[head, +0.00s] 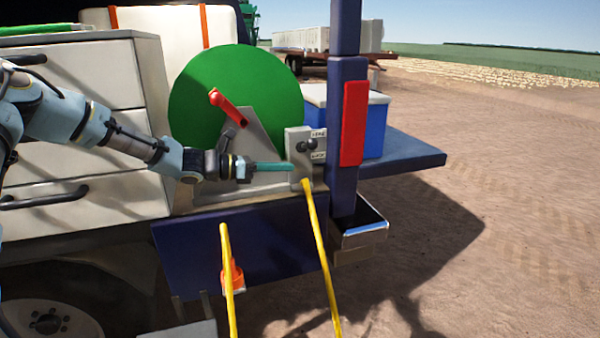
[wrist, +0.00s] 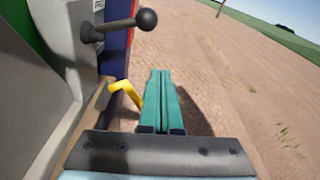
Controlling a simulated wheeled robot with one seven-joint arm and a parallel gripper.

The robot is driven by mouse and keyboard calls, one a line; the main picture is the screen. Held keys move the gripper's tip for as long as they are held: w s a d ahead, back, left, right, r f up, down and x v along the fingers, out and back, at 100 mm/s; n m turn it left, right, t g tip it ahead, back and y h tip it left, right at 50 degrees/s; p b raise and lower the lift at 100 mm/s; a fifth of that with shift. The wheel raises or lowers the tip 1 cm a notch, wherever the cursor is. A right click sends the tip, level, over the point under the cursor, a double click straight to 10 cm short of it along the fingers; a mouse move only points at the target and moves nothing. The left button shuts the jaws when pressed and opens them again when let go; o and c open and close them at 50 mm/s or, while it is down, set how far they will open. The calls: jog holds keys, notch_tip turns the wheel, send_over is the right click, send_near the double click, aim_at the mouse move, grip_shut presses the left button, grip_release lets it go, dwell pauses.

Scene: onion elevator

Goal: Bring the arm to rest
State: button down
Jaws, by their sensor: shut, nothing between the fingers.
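My arm reaches in from the left in the head view, roughly level. In the wrist view the fingers of my gripper (wrist: 160,76) lie side by side, shut and empty. A black ball-ended lever (wrist: 146,19) stands out from the panel to the upper left of the fingers. Whether the fingertips touch the plate cannot be told.
A green disc (head: 240,85) with a red handle (head: 227,107) stands behind the arm. Drawers (head: 85,75) are at left. A dark blue post (head: 345,130), a blue box (head: 375,125) and yellow rails (head: 320,255) are near. Open dirt ground (head: 520,200) lies right.

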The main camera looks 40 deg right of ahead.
jog(key=shift+v, duration=0.9)
jog(key=s+a+f+m+t+y, duration=0.1)
jog(key=a+f+m+y, duration=0.2)
jog(key=a, duration=0.5)
jog(key=s+a+f+m+t+y, duration=0.1)
jog(key=a+f+m+y, duration=0.2)
jog(key=a, duration=0.5)
jog(key=a+f+m+t+y, duration=0.2)
jog(key=a+m+y, duration=0.2)
jog(key=a, duration=0.4)
jog(key=s+a+r+m+t+y, duration=0.2)
jog(key=a+m, duration=0.1)
jog(key=a, duration=0.9)
jog(key=s+a+r+m+t+y, duration=0.2)
jog(key=a+r+m, duration=0.1)
jog(key=a, duration=0.9)
jog(key=shift+a+m+y, duration=0.3)
jog(key=shift+y, duration=0.1)
